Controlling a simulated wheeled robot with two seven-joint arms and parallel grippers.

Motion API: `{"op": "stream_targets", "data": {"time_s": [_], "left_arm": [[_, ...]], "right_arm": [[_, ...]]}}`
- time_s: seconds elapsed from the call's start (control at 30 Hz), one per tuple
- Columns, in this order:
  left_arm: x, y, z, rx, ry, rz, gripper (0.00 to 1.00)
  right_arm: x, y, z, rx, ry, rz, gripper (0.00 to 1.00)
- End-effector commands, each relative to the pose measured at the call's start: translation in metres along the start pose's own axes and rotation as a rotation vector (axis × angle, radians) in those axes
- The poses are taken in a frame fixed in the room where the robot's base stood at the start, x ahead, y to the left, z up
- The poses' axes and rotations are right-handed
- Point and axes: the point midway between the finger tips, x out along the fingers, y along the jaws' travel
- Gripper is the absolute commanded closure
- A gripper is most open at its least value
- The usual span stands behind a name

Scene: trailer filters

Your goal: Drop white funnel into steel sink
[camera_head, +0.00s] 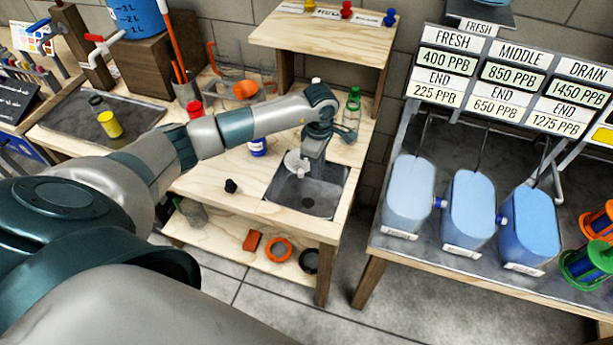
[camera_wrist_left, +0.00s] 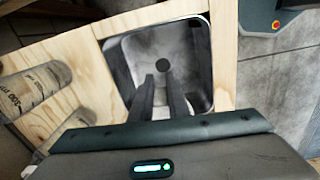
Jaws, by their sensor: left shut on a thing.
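The steel sink (camera_head: 325,192) is a grey basin set into the wooden bench in the head view, with a dark drain. It also fills the middle of the left wrist view (camera_wrist_left: 192,55). My left gripper (camera_head: 304,163) points down over the sink and is shut on the white funnel (camera_head: 292,162). The funnel shows as a white piece at the left of the fingers, above the basin's back left part. In the left wrist view, the dark fingers (camera_wrist_left: 161,90) reach over the basin and a little white shows between them; they hide most of the funnel. My right gripper is not in view.
A wooden shelf (camera_head: 320,35) stands behind. Blue tanks (camera_head: 470,208) stand on the right-hand bench, across a gap.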

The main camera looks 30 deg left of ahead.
Motion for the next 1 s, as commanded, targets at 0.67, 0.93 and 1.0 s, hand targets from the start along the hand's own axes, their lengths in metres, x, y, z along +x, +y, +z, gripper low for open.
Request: {"op": "stream_targets", "data": {"time_s": [0.67, 0.93, 1.0], "left_arm": [[0.054, -0.001, 0.001, 0.000, -0.001, -0.001, 1.00], [0.059, -0.001, 0.000, 0.000, 0.000, 0.000, 1.00], [0.058, -0.001, 0.000, 0.000, 0.000, 0.000, 1.00]], "right_arm": [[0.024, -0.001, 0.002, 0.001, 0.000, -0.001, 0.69], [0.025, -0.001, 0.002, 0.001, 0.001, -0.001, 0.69], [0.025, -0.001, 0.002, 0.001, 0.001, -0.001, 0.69]]}}
